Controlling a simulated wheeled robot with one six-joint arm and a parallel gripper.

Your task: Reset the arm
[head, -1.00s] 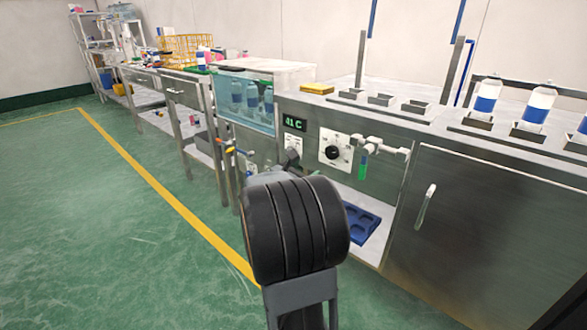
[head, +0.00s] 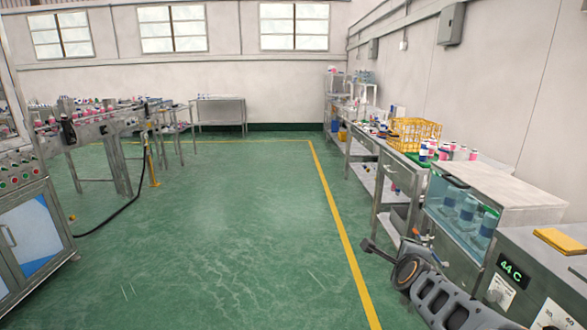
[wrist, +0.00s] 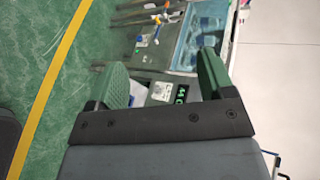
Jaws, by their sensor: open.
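My gripper (wrist: 161,62) is open in the wrist view, with its two green fingers spread apart and nothing between them. Beyond the fingers the wrist view shows the water bath's display panel (wrist: 181,94), tilted on its side. In the head view my dark arm (head: 450,297) is at the lower right, in front of the steel bench with the water bath. The gripper's fingers cannot be made out in the head view.
The glass water bath (head: 462,207) holds several bottles; its display (head: 511,271) reads 44 C. A yellow wire basket (head: 414,133) stands farther along the benches. A conveyor machine (head: 30,215) stands at the left. The green floor (head: 220,230) between is clear, with a yellow line (head: 342,225).

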